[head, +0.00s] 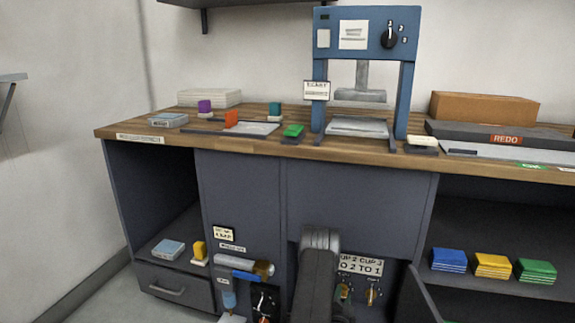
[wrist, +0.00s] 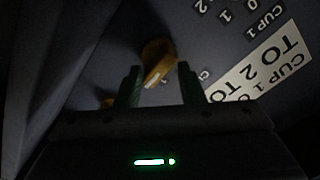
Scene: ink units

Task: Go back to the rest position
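My gripper (wrist: 161,82) shows in the wrist view with its two dark green fingers apart. A yellow-orange knob (wrist: 157,62) with a pale mark on it lies between and just beyond the fingertips, with nothing clearly gripped. A second knob (wrist: 108,103) shows partly behind the left finger. In the head view my dark arm reaches down in front of the cabinet and hides my gripper. Two brass-coloured knobs (head: 344,292) (head: 372,294) are on the recessed panel beside it.
The panel has a "CUP" label plate (head: 361,265). An open door (head: 418,297) stands at the right of the recess. The wooden counter (head: 225,144) above holds a blue press (head: 319,75) and small coloured items. Shelves to the right hold blue, yellow and green stacks (head: 492,266).

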